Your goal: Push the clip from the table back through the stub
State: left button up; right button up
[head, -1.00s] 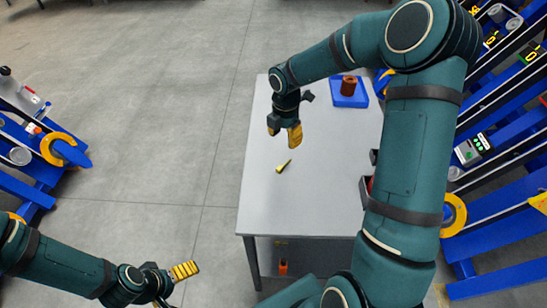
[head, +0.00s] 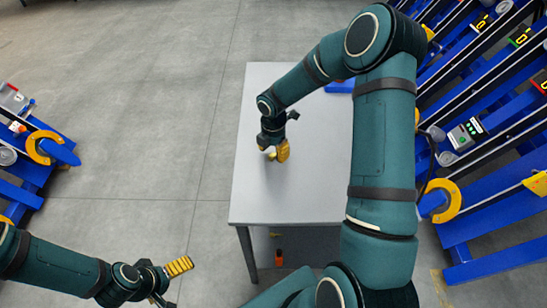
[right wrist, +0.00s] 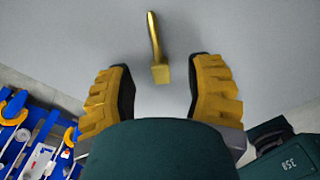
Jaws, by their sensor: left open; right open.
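The clip is a small brass-yellow pin with a blocky head, lying on the grey table (head: 300,195). In the right wrist view the clip (right wrist: 155,45) lies with its head between the fingertips and its shaft pointing away; the fingers do not touch it. My right gripper (head: 274,154) is open, low over the table, and mostly hides the clip in the head view. My right gripper also shows in the right wrist view (right wrist: 160,66). My left gripper (head: 172,279) is open and empty, away from the table at the lower left. I cannot make out the stub.
A blue tray (head: 340,87) shows only partly at the table's back, behind my right arm. Blue machine frames stand at the right (head: 480,205) and left (head: 30,165). The table's left part is clear.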

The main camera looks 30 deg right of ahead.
jog(key=shift+f, duration=0.85)
jog(key=shift+r, duration=0.1)
grip_shut()
